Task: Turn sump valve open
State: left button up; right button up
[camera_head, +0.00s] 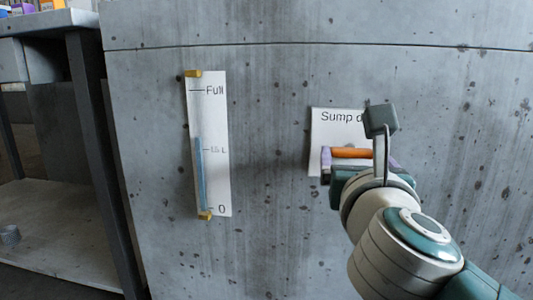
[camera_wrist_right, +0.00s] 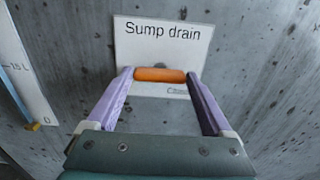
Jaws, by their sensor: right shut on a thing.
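The sump valve handle (camera_head: 351,153) is a short orange bar lying level in front of a white sign (camera_head: 330,117) that reads "Sump drain" on the concrete wall. My right gripper (camera_head: 357,156) is at the handle. In the right wrist view its purple fingers (camera_wrist_right: 160,76) are shut on the two ends of the orange handle (camera_wrist_right: 158,74). The sign (camera_wrist_right: 165,32) stands behind it, with a small, partly hidden word at its lower right. The valve body is hidden. My left gripper is not in view.
A level gauge (camera_head: 213,110) marked from 0 to Full is on the wall to the left, with a blue column (camera_head: 199,175) up to about its middle mark. A grey workbench (camera_head: 48,22) with a lower shelf (camera_head: 60,230) stands at the far left. The wall between gauge and sign is bare.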

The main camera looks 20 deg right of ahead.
jog(key=c, duration=0.5)
jog(key=shift+c, duration=0.2)
